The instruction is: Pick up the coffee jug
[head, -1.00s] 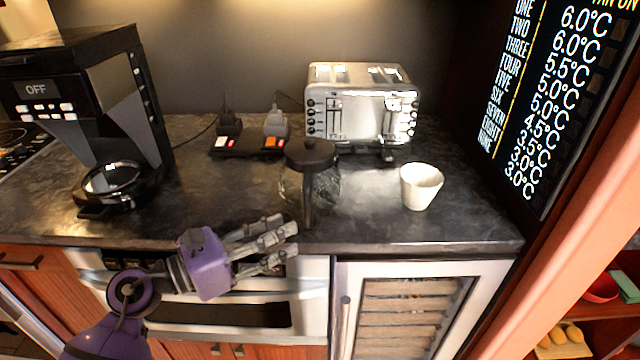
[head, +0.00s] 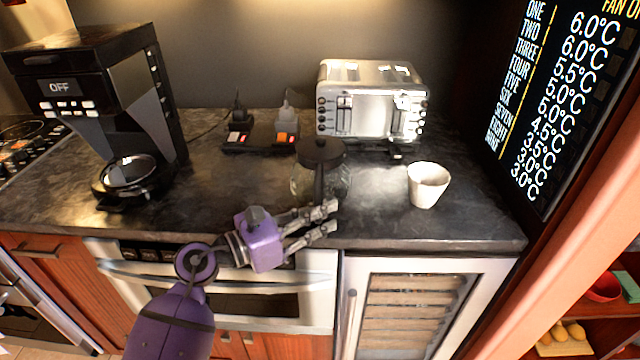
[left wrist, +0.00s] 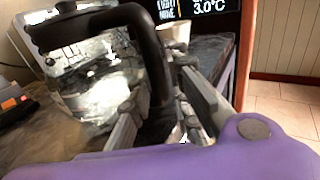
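The coffee jug (head: 334,181) is glass with a black lid and a black handle (head: 319,184) facing me. It stands upright on the counter near the front edge. My left gripper (head: 328,217) is at the jug's front, with its fingers apart. In the left wrist view the black handle (left wrist: 146,45) comes down between the two open fingers (left wrist: 160,100), close to them; whether they touch it I cannot tell. The glass body (left wrist: 100,85) is just beyond. The handle's lower end is partly hidden by the fingers. My right gripper is not in view.
A white cup (head: 427,185) stands right of the jug. A silver toaster (head: 372,100) and power sockets (head: 262,136) are behind it. A coffee machine (head: 95,100) stands at left. The dark counter (head: 225,190) is clear between machine and jug.

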